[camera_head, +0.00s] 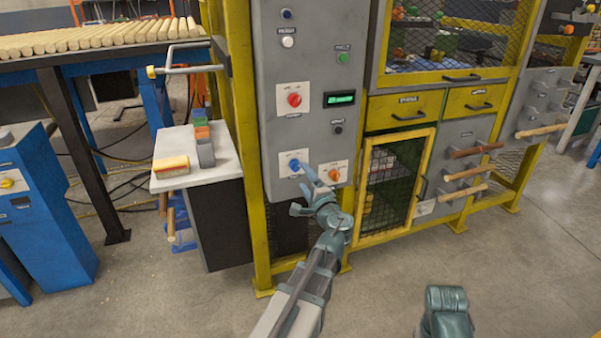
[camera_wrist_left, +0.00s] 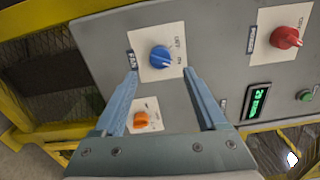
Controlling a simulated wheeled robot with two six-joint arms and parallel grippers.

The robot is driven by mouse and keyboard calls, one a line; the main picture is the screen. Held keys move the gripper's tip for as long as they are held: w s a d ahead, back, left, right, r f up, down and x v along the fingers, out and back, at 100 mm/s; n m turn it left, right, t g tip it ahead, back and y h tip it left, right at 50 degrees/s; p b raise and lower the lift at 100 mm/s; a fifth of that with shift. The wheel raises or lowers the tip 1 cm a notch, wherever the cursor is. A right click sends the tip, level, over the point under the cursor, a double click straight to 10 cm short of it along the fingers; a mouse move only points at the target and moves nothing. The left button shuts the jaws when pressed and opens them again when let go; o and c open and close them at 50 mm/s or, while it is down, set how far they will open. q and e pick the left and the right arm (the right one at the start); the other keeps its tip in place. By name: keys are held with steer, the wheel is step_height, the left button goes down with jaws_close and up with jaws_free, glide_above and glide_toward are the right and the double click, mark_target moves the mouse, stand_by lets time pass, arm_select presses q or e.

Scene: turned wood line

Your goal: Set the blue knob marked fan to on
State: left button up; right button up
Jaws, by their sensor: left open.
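The blue knob (camera_head: 295,164) sits on a white plate low on the grey control panel. It also shows in the left wrist view (camera_wrist_left: 160,57), with a small dark label beside its plate. The plate's markings are too small to read surely, so I cannot tell its setting. My left gripper (camera_head: 302,190) is open in front of the lower panel. In the left wrist view its fingers (camera_wrist_left: 160,73) spread to either side just below the blue knob, with nothing between them gripped. My right gripper is out of view; only part of my right arm shows.
An orange knob (camera_head: 334,174) is right of the blue one. A red knob (camera_head: 294,99) and a green display (camera_head: 340,99) are above. A yellow frame post (camera_head: 240,130) and a white-topped stand (camera_head: 190,150) are left. A mesh-door cabinet (camera_head: 395,185) is right.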

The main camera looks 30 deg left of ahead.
arm_select(q)
steer(key=v, duration=0.7)
steer(key=shift+s+d, duration=0.2)
steer(key=shift+d, duration=0.15)
steer(key=s+d+f+n+g+h+p, duration=0.1)
steer(key=s+d+f+n+g+h, duration=0.25)
steer(key=d+f, duration=0.3)
steer(key=s+d+f+n+g+h, duration=0.25)
steer(key=s+d+f+g, duration=0.2)
steer(key=f, duration=0.35)
steer(key=s+d+f+g+h, duration=0.2)
steer(key=s+d+f+h, duration=0.1)
steer(key=s+d, duration=0.3)
steer(key=s+d+f+g+h, duration=0.2)
steer(key=s+d+f+h, duration=0.15)
steer(key=d, duration=0.55)
step_height(320, 180, up, 39)
steer(key=p, duration=3.8)
steer(key=shift+s+m, duration=0.3)
steer(key=shift+s, duration=0.1)
